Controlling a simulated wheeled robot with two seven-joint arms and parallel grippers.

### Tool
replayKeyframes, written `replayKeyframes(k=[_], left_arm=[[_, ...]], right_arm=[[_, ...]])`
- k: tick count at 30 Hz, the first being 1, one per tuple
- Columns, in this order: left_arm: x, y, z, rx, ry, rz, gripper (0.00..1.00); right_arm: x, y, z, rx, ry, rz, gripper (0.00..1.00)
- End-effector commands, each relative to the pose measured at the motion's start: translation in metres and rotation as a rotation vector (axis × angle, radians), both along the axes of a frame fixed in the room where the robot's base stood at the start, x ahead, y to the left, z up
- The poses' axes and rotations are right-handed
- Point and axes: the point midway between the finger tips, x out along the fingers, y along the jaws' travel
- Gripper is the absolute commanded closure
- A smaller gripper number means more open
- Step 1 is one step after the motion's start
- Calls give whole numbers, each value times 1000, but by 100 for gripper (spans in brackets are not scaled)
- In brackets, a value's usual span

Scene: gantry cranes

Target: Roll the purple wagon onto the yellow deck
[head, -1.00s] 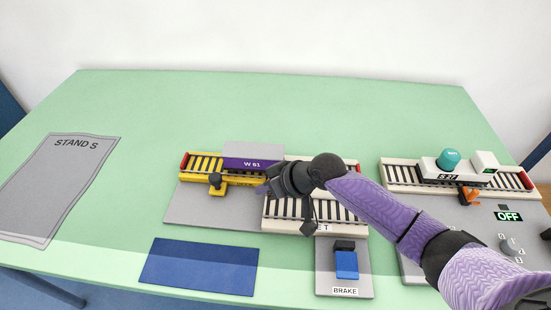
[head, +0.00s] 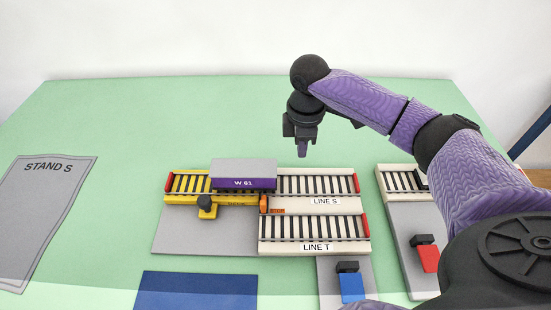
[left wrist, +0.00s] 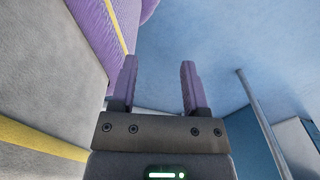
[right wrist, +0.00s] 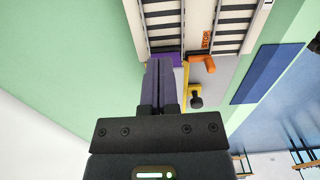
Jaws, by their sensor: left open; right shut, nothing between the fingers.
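The purple wagon (head: 243,183), grey-topped and marked W 61, stands on the back track. Most of it is over the right part of the yellow deck (head: 187,184), with its right end near the joint with LINE S (head: 315,183). My right gripper (head: 303,152) is shut and empty, raised up and to the right of the wagon. In the right wrist view its fingers (right wrist: 161,85) hide much of the wagon, whose purple edge (right wrist: 165,57) shows past the tips. My left gripper (left wrist: 157,85) is open and empty, away from the tracks; the head view does not show it.
An orange stop piece (head: 264,203) is at the deck's right end, and a dark knob (head: 206,202) is at its front. LINE T (head: 315,233) lies in front of LINE S. A blue brake pedal (head: 352,286) and a red pedal (head: 428,258) are nearer. The green table behind the tracks is clear.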

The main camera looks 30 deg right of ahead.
Motion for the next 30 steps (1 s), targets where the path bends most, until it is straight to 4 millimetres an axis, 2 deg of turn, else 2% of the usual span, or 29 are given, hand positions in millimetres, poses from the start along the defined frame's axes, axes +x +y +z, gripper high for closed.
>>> replayKeyframes(k=[8,14,16,21,30], left_arm=[[-16,5,-27,10,37,-2,41],[-30,21,-44,36,70,-5,41],[-34,24,-45,42,78,-5,41],[-37,25,-50,44,84,-2,41],[-33,25,-50,45,79,-2,41]], right_arm=[[-1,1,-62,3,4,-2,100],[-1,1,-105,2,3,-2,100],[8,15,-100,4,-3,1,100],[18,32,-98,4,-3,-1,100],[20,36,-96,2,-2,-3,100]])
